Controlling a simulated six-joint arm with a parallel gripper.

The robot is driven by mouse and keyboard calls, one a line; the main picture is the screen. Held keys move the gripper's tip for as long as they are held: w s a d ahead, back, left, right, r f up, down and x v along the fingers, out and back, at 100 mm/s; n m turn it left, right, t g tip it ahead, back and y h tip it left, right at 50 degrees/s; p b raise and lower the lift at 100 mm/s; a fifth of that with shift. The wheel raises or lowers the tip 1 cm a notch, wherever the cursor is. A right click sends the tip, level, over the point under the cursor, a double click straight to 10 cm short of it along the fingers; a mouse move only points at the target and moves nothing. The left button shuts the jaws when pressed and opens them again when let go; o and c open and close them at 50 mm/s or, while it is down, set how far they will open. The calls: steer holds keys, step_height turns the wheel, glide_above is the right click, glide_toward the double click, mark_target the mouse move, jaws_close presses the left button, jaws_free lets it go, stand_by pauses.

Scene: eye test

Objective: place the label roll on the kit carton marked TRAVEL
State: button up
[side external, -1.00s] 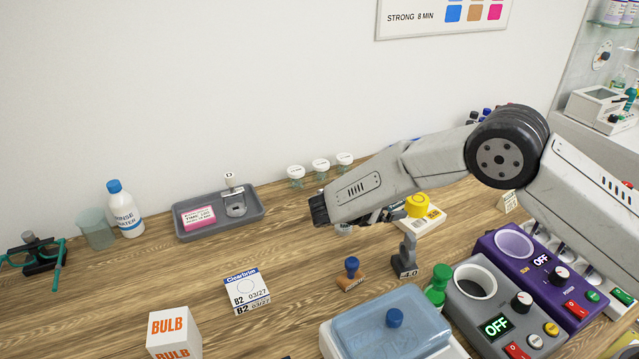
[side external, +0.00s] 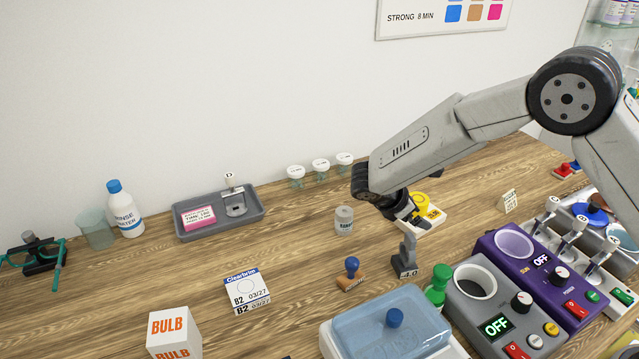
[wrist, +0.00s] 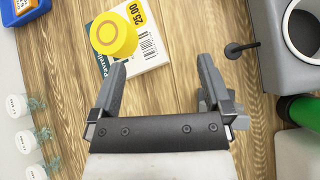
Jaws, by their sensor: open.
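I can read TRAVEL on no carton.
A grey can (side external: 344,220), a wooden stamp (side external: 351,273) and a grey stand (side external: 407,262) are near my gripper. A blue-lidded box (side external: 360,325) and grey machine (side external: 465,312) fill the front right. A BULB box (side external: 173,330) stands front left. Bare wood surrounds the Clearbrim carton.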

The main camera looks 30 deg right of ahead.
steer(key=s+d+r+m+t+y, duration=0.1)
steer(key=s+m+y, duration=0.3)
steer(key=s+m, duration=0.4)
steer(key=s+d+r+m+t+y, duration=0.1)
steer(key=s+d+r+m+y, duration=0.1)
steer(key=s+m+y, duration=0.3)
steer(key=s+r+m, duration=0.1)
steer(key=s+m, duration=0.2)
steer(key=s, duration=0.3)
steer(key=shift+d+r+y, duration=0.15)
steer(key=shift+r+y, duration=0.1)
steer(key=shift+y, duration=0.05)
